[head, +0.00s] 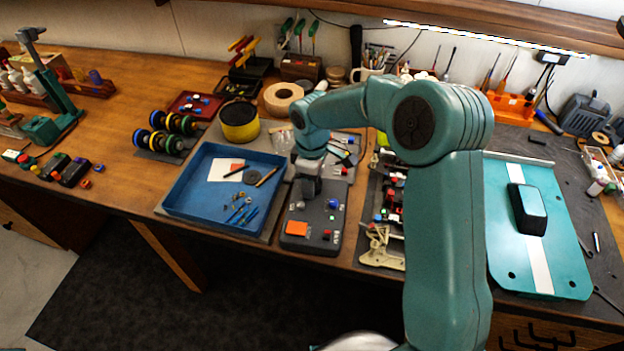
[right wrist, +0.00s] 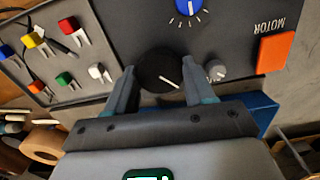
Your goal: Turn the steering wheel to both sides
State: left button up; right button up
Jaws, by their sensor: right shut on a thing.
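A dark grey control box (head: 325,222) stands in the middle of the bench in the head view. The steering wheel (right wrist: 160,72) looks like the round black knob with a white line on that box in the right wrist view. My right gripper (right wrist: 158,78) has one finger on each side of the black knob and is shut on it. In the head view my right gripper (head: 308,168) is over the far part of the box and hides the knob. A teal car body (head: 565,240) with a white stripe and black canopy lies at the right. My left gripper is not in view.
The box also carries a blue dial (right wrist: 188,6), a small grey knob (right wrist: 215,70) and an orange button (right wrist: 276,53) by the word MOTOR. A blue tray (head: 190,205) is close on the left. Car parts (head: 380,245) lie close on the right.

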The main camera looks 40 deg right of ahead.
jog(key=shift+r+n, duration=0.1)
jog(key=shift+n, duration=0.2)
dwell(1.2)
jog(key=o, duration=1)
jog(key=shift+o, duration=0.2)
notch_tip(320, 180, up, 16)
jog(key=b, duration=0.1)
jog(key=shift+r, duration=0.15)
